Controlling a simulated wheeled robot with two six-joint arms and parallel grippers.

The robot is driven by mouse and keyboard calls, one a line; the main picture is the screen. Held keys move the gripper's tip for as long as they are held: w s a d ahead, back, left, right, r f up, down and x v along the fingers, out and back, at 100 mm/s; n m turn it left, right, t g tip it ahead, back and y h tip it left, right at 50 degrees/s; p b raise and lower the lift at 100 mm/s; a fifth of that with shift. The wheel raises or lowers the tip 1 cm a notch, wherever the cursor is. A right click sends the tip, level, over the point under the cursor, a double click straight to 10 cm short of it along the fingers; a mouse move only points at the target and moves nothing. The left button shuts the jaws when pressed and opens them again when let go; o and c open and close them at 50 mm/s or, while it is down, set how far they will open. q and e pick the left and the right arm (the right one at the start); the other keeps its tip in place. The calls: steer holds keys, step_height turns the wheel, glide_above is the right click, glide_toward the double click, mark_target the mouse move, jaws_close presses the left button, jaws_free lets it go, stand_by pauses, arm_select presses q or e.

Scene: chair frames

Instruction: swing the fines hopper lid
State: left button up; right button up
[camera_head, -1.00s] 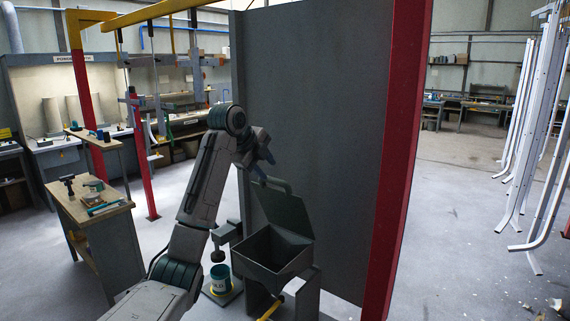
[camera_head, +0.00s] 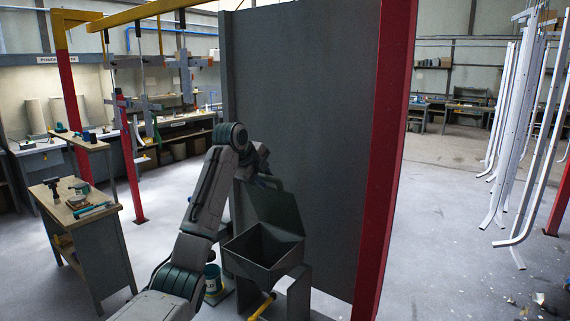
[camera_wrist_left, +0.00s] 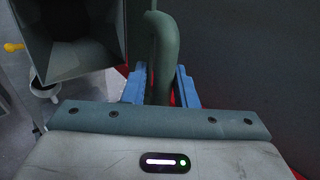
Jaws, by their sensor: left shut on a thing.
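The fines hopper (camera_head: 264,262) is a grey box with its top open, low in the middle of the head view. Its lid (camera_head: 276,208) stands raised at the back of the opening, near the tall dark panel. My left gripper (camera_wrist_left: 160,88) is shut on the lid's rounded green handle (camera_wrist_left: 163,45), which rises between its two blue fingers. In the head view my left arm mostly hides the gripper and handle. The hopper's dark opening (camera_wrist_left: 72,25) also shows at the top left of the left wrist view. My right gripper is not in view.
A tall dark panel (camera_head: 300,100) with a red post (camera_head: 385,160) stands close behind the hopper. A yellow handle (camera_head: 262,306) sticks out at the hopper's front. A blue-green can (camera_head: 212,278) stands left of it. A tool bench (camera_head: 75,205) is farther left.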

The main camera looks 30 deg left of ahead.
arm_select(q)
steer(key=shift+r, duration=0.35)
jaws_close()
steer(key=shift+w+r, duration=0.15)
steer(key=shift+w+d+r+p, duration=0.15)
steer(key=shift+w+p, duration=0.1)
steer(key=shift+w, duration=0.55)
steer(key=shift+w+a+r+p, duration=0.1)
steer(key=shift+w+r+p, duration=0.1)
steer(key=shift+w, duration=0.6)
steer(key=shift+w+d+r+p, duration=0.15)
steer(key=shift+w+p, duration=0.1)
steer(key=shift+w, duration=0.55)
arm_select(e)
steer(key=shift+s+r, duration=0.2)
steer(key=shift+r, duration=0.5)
arm_select(q)
steer(key=shift+w, duration=0.1)
